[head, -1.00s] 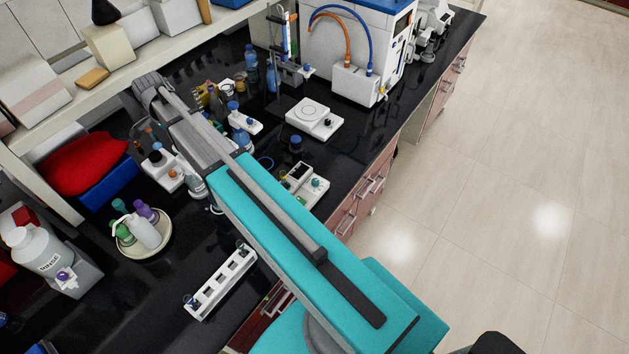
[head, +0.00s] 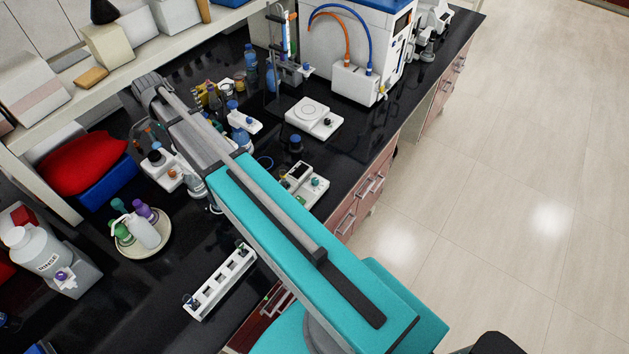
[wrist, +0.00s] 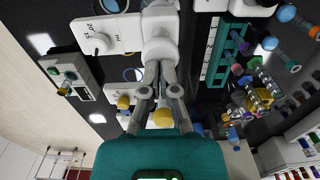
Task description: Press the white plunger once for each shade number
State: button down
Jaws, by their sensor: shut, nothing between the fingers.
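My gripper (wrist: 160,76) shows in the wrist view, its two grey fingers drawn together with nothing between them. Their tips lie close to a white rounded column (wrist: 160,42), which may be the white plunger; I cannot tell whether they touch it. No shade number is legible in either view.
A white bottle marked RINSE (head: 42,250) stands at the left. A round dish with small bottles (head: 157,246) and a white rack (head: 218,283) are on the black bench. A white device with a round plate (head: 312,116) stands behind. Bare bench lies around the rack.

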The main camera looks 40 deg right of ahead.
jog(key=shift+f+b, duration=0.35)
jog(key=shift+f, duration=0.25)
jog(key=shift+f+b, duration=0.6)
jog(key=shift+b, duration=0.1)
jog(key=shift+f, duration=0.1)
dwell(0.3)
jog(key=shift+r+p, duration=2.05)
jog(key=shift+r, duration=0.1)
